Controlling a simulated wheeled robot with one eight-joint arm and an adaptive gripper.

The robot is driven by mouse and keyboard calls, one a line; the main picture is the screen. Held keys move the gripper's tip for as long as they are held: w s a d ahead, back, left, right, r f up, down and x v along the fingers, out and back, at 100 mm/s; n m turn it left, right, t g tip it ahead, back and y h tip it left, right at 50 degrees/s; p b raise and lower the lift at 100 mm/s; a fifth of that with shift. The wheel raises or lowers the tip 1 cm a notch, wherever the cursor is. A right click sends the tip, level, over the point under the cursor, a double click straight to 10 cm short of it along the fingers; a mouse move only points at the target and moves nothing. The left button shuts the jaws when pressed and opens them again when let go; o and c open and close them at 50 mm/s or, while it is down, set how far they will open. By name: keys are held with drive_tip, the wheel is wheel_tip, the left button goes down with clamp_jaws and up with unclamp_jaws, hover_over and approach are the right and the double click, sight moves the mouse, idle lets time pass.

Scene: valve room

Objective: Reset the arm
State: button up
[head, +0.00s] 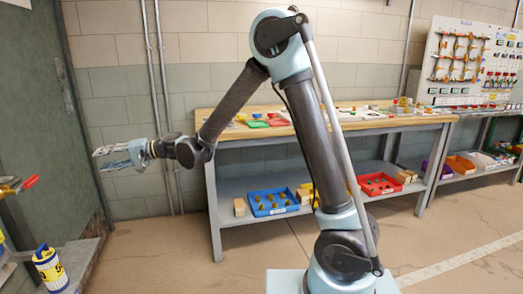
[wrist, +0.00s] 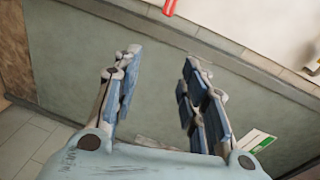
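My arm is bent, its elbow raised high in the head view and its forearm reaching down to the left. My gripper (head: 102,158) is out to the left in the head view, in front of the block wall and apart from everything there. In the wrist view my gripper (wrist: 162,62) shows two blue-padded fingers spread apart. Nothing is between them but the grey-green surface behind. No task object is in its grasp.
A wooden-topped workbench (head: 223,133) stands behind my arm, with a blue bin (head: 272,212) and a red bin (head: 379,192) on its lower shelf. A yellow-and-white cylinder (head: 49,268) and a red handle (head: 29,182) are at the left. The floor between is clear.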

drive_tip(key=w+d+r+t+h, duration=0.15)
drive_tip(key=w+d, duration=0.25)
drive_tip(key=d, duration=0.6)
drive_tip(key=w+d+t+h, duration=0.15)
drive_tip(key=w+d, duration=0.25)
drive_tip(key=d, duration=0.5)
drive_tip(key=w+d+f+t+h, duration=0.1)
drive_tip(key=d+f+t+h, duration=0.2)
drive_tip(key=d, duration=1.7)
drive_tip(key=s+d+f+m+h, duration=0.1)
drive_tip(key=s+d+f+h, duration=0.2)
drive_tip(key=d, duration=0.9)
drive_tip(key=s+d+f+m+h, duration=0.1)
drive_tip(key=s+d+f+h, duration=0.2)
drive_tip(key=d, duration=0.9)
drive_tip(key=s+d+f+m+h, duration=0.1)
drive_tip(key=s+d+f+h, duration=0.3)
drive_tip(key=s+d+f, duration=0.3)
drive_tip(key=s+d, duration=0.3)
drive_tip(key=d, duration=0.2)
drive_tip(key=shift+d+f+m, duration=0.2)
drive_tip(key=shift+f+m, duration=0.2)
